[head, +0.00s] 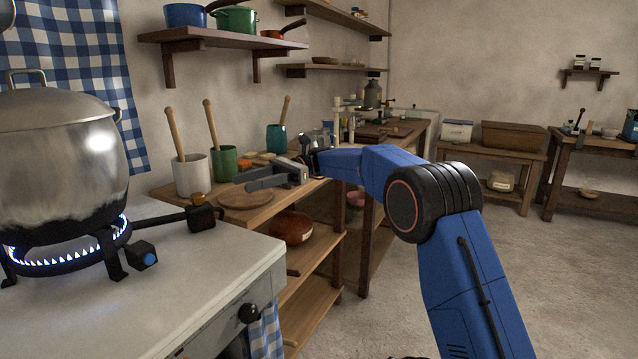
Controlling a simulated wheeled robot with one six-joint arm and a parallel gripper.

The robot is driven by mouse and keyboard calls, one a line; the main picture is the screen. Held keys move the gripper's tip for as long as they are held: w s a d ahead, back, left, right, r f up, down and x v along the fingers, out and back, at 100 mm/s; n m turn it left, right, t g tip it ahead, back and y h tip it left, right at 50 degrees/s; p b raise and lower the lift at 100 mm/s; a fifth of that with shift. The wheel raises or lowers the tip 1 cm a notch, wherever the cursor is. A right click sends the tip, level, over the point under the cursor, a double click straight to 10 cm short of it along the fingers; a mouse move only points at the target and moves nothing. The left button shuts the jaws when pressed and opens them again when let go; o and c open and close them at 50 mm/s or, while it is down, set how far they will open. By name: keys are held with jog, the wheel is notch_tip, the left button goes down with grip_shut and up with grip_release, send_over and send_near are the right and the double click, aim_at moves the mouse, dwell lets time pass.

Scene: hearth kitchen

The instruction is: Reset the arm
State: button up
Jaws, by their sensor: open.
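My gripper (268,178) is at the end of my blue arm, which reaches in from the lower right and bends left over the wooden shelf unit (258,214). Its grey fingers point left, above or beside a round wooden board (246,197); the exact height over it is unclear. The gripper is open and nothing shows between its fingers.
A large steel pot (60,155) stands on a lit burner (70,258) at the left. Crocks with wooden handles, white (192,175) and green (224,163), stand behind the gripper. A wall shelf (220,38) holds pans. Open floor (560,280) lies at the right.

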jog(key=s+d+f+n+t+h, duration=0.15)
jog(key=s+d+t, duration=0.5)
jog(key=d, duration=0.65)
jog(key=s+d+f+n+t+h, duration=0.1)
jog(key=s+d+t+h, duration=0.25)
jog(key=s+d, duration=0.8)
jog(key=s+d+f+n+t+h, duration=0.2)
jog(key=s+d+f, duration=0.3)
jog(key=d, duration=0.5)
jog(key=s+d+f+n+t+h, duration=0.2)
jog(key=s+d+f+t, duration=0.1)
jog(key=s+d+f, duration=0.3)
jog(key=s+d+f+n+t+h, duration=0.2)
jog(key=s+d+f, duration=0.4)
jog(key=d, duration=0.7)
jog(key=s+h, duration=0.1)
jog(key=s, duration=0.1)
jog(key=shift+s+d+f, duration=0.15)
jog(key=shift+s+d, duration=0.2)
jog(key=shift+d, duration=0.05)
